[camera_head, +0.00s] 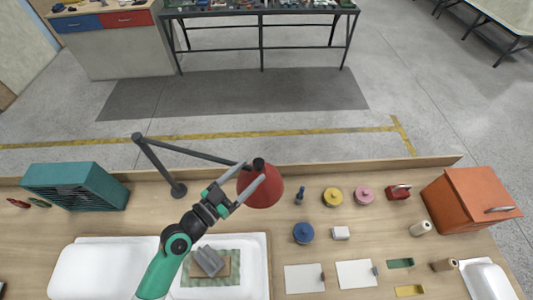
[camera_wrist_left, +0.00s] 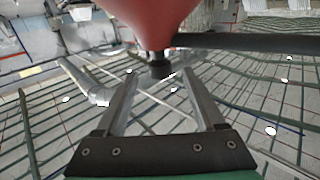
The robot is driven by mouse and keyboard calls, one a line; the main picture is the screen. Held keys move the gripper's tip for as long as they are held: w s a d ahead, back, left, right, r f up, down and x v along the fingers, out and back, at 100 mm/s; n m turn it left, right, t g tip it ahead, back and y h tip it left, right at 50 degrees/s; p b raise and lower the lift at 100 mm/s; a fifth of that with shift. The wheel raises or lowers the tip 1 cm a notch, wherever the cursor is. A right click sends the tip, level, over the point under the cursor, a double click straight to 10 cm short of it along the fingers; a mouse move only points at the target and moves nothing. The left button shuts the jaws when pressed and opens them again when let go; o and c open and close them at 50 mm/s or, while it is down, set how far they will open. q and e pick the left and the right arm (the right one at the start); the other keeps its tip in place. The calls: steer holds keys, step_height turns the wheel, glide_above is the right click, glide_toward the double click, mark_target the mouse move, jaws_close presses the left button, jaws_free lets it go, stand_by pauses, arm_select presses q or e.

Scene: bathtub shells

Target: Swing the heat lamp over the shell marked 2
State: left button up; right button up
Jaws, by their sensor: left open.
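The heat lamp has a red shade (camera_head: 262,192) on a dark jointed arm (camera_head: 190,152) that rises from a round base on the bench. A short black knob (camera_head: 258,164) tops the shade. My left gripper (camera_head: 248,176) is open at the shade; its fingers lie on either side of the knob. In the left wrist view, the knob (camera_wrist_left: 160,70) is between the open fingertips, with no clear contact, and the red shade (camera_wrist_left: 160,15) is beyond. A white shell (camera_head: 105,270) lies at lower left, partly behind my arm. I cannot read any number 2.
A white tray (camera_head: 258,260) holds a green cloth and grey pieces. A teal heater-like box (camera_head: 75,185) is at left, an orange box (camera_head: 470,200) at right. Jars, including a blue one (camera_head: 303,233), and paper cards (camera_head: 304,278) stand right of the lamp. Another white shell (camera_head: 490,280) is at lower right.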

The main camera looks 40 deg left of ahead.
mark_target(263, 160)
arm_select(q)
steer(key=w+p, duration=0.1)
steer(key=w, duration=0.6)
steer(key=shift+w+a, duration=0.15)
steer(key=shift+w, duration=0.15)
jaws_close()
stand_by(0.9)
